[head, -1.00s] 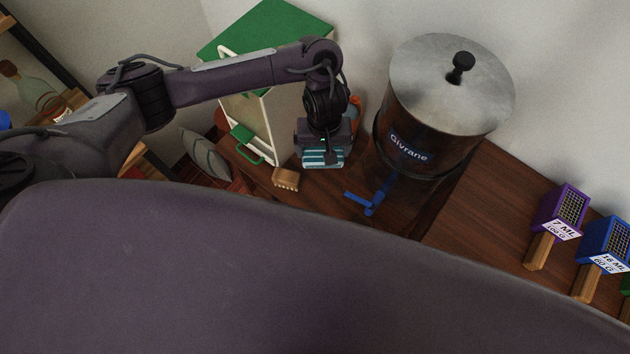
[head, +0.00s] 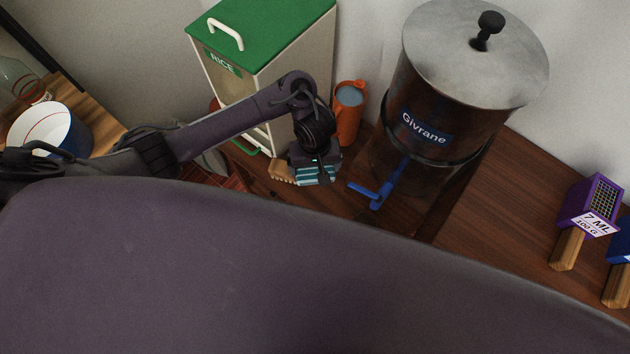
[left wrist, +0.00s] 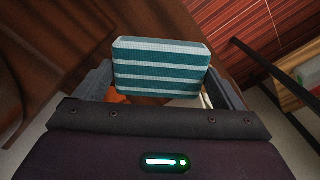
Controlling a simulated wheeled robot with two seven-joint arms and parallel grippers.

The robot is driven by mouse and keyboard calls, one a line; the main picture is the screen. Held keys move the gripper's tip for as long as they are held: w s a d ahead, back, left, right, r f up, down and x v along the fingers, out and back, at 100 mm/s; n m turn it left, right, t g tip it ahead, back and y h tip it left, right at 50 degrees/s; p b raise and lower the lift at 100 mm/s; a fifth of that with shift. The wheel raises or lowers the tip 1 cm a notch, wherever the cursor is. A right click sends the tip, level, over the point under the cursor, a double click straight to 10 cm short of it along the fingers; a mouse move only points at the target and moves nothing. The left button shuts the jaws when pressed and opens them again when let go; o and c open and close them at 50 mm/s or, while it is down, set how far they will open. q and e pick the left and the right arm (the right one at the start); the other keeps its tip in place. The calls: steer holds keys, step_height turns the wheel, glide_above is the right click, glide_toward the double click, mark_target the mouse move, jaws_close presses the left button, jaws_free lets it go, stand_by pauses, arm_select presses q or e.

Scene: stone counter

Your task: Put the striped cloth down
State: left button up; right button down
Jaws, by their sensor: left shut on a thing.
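The striped cloth (head: 318,174) is a teal block with white stripes. In the head view it shows just under my left gripper (head: 316,168), above the dark wooden counter in front of the orange jug. In the left wrist view the cloth (left wrist: 162,68) sits between the two fingers of my left gripper (left wrist: 165,85), which is shut on it. I cannot tell whether its underside touches the wood. My right gripper is not in view.
A metal Givrane dispenser (head: 428,130) with a blue tap stands right of the gripper. A white rice bin (head: 275,75) with a green lid and an orange jug (head: 347,120) stand behind. A wooden brush-like block (head: 281,171) lies close left. Wood at right is partly clear.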

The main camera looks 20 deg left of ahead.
mark_target(315, 178)
arm_select(q)
step_height(315, 178, down, 6)
steer(key=shift+f+b, duration=0.1)
steer(key=shift+b, duration=0.7)
steer(key=shift+f, duration=0.2)
steer(key=shift+f, duration=0.45)
steer(key=o, duration=0.6)
steer(key=shift+r, duration=0.15)
